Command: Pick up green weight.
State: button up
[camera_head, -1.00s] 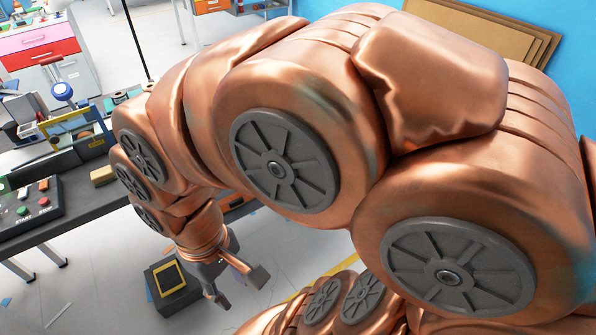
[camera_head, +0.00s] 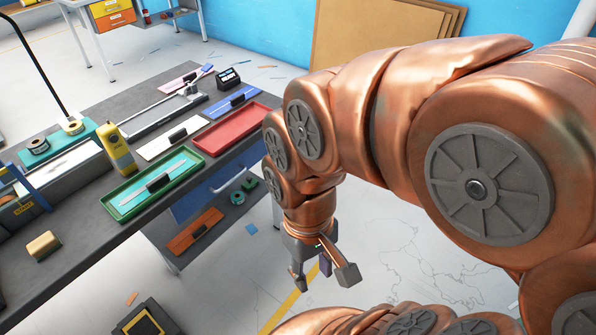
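I cannot pick out a green weight for certain. A small green object (camera_head: 250,184) lies on the lower shelf beneath the workbench, beside a teal roll (camera_head: 237,198); it is too small to tell what it is. My gripper (camera_head: 323,279) hangs from my copper-coloured arm over the floor, right of the bench and lower in the picture than these objects. Its fingers are spread, with nothing between them.
The dark workbench (camera_head: 75,235) holds a green tray (camera_head: 125,210), a red tray (camera_head: 262,120), a yellow meter (camera_head: 117,146) and a yellow-tan block (camera_head: 43,244). A dark box (camera_head: 122,330) stands on the floor. Brown boards (camera_head: 345,40) lean on the blue wall.

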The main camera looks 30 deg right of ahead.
aim_at(251, 183)
jog(key=z, duration=0.35)
jog(key=i, duration=0.5)
jog(key=u, duration=4.25)
jog(key=k, duration=2.8)
jog(key=z, duration=0.35)
